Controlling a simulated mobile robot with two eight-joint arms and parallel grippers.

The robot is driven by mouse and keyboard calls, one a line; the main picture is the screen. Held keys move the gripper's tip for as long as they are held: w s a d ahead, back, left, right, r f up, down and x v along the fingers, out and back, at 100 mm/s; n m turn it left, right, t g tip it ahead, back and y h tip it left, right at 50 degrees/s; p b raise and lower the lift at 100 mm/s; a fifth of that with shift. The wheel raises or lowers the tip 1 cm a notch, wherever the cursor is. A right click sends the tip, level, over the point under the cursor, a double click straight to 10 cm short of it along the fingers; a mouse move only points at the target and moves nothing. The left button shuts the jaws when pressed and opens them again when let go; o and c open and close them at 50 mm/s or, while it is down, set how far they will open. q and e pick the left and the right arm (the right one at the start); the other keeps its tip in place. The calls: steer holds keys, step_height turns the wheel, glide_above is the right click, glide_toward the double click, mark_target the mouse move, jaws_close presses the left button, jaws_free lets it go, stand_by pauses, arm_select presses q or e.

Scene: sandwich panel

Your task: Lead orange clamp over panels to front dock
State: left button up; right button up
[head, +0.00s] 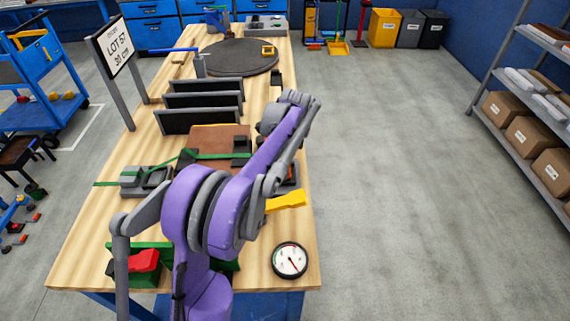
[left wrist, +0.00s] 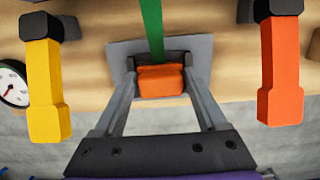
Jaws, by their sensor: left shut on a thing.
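In the left wrist view, my left gripper (left wrist: 160,84) is shut on the orange clamp (left wrist: 160,87), a small orange block at the end of a green strap (left wrist: 152,30). A grey plate (left wrist: 122,48) lies around and behind it; I cannot tell whether the clamp touches it. In the head view, my purple arm hides the gripper and clamp. There the strap (head: 225,156) crosses the brown panel stack (head: 213,137), running from a grey dock (head: 131,181) on the left towards my arm. My right gripper is not in view.
A yellow handle (head: 286,202) and a round gauge (head: 290,260) are near the table's right edge. An orange handle (left wrist: 282,70) stands right of the gripper in the wrist view. Black upright panels (head: 200,121) stand behind the stack. A green tray (head: 122,252) sits front left.

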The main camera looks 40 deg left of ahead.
arm_select(q)
steer(key=o, duration=1.3)
steer(key=shift+o, duration=0.2)
step_height(320, 180, up, 11)
steer(key=d, duration=0.1)
steer(key=shift+w+p, duration=0.4)
steer(key=shift+f, duration=0.15)
